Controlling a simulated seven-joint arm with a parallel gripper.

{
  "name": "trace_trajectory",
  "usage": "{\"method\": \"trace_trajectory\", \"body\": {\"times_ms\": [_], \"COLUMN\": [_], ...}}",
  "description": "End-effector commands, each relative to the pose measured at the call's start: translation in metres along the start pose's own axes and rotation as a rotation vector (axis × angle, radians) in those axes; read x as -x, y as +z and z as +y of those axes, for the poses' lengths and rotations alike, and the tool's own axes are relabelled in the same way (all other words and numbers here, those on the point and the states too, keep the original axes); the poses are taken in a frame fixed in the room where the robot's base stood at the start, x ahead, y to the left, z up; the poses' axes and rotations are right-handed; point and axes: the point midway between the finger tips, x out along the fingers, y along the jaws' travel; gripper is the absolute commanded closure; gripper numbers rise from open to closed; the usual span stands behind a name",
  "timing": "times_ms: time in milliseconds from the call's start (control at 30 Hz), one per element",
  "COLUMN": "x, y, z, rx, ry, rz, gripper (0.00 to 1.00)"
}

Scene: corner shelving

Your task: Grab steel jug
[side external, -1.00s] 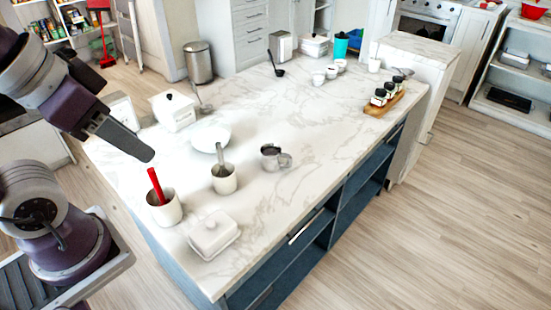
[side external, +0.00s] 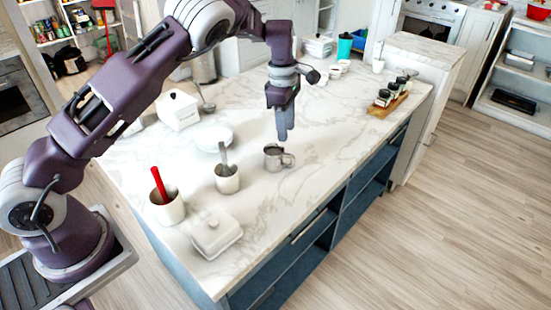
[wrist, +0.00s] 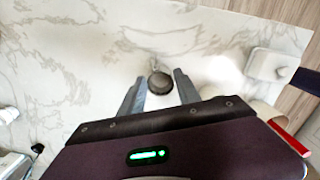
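The steel jug (side external: 275,158) stands upright on the marble counter, with its handle on the right in the side view. My gripper (side external: 283,138) points down above and slightly behind it, its fingertips apart from the jug. In the wrist view the jug (wrist: 160,83) shows dark and round from above, framed between the two fingers of my gripper (wrist: 159,77). The fingers are spread open with nothing held. My gripper body hides the lower part of the wrist view.
Jars on a wooden board (side external: 385,104) are at the right. The counter right of the jug is clear.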

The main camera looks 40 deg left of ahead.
Motion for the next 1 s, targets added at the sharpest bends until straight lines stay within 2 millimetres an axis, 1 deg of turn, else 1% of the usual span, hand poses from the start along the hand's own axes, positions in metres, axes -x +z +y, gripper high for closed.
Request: {"method": "trace_trajectory", "body": {"times_ms": [33, 100, 367, 500, 633, 833, 867, 900, 967, 1000], "x": [-0.023, -0.041, -0.078, -0.105, -0.12, -0.121, -0.121, -0.121, -0.121, -0.121], "y": [0.001, 0.003, 0.001, -0.003, -0.004, -0.004, -0.004, -0.004, -0.004, -0.004], "z": [0.005, 0.009, 0.011, 0.014, 0.014, 0.014, 0.014, 0.014, 0.014, 0.014], "rx": [0.038, 0.08, 0.108, 0.106, 0.104, 0.104, 0.104, 0.104, 0.104, 0.104], "ry": [-0.009, -0.012, -0.015, -0.016, -0.014, -0.013, -0.013, -0.013, -0.013, -0.013], "rz": [0.03, 0.052, 0.065, 0.064, 0.063, 0.062, 0.062, 0.062, 0.062, 0.062], "gripper": [0.61, 0.61, 0.61, 0.61, 0.61, 0.61, 0.63, 0.71, 0.82, 0.9]}}
